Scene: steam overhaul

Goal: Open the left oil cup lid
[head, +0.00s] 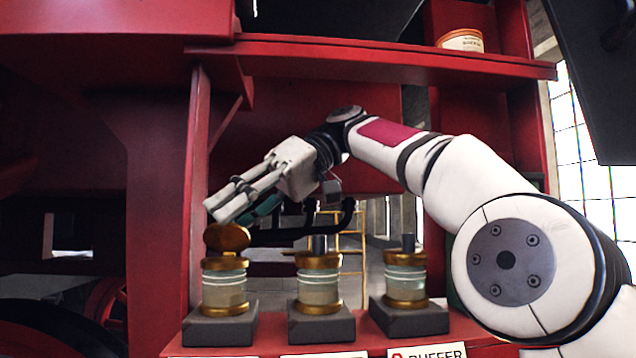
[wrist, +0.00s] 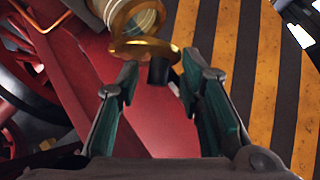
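The left oil cup (head: 224,287) is a clear glass cup with brass bands on a dark block. Its round brass lid (head: 227,238) stands tilted up above the cup's top, with its flat face toward the head camera. My gripper (head: 217,210) is just above the lid, pointing down and left. In the wrist view, my gripper (wrist: 160,78) has its two fingers apart with nothing held between them. The brass lid (wrist: 145,50) shows just past the fingertips, with a dark post beside it. I cannot tell whether a finger touches the lid.
A middle cup (head: 318,286) and a right cup (head: 405,280) stand to the right on similar blocks, each with a dark post on top. All stand on a red ledge (head: 265,339). A red upright (head: 196,170) rises at left; a red shelf (head: 390,62) runs overhead.

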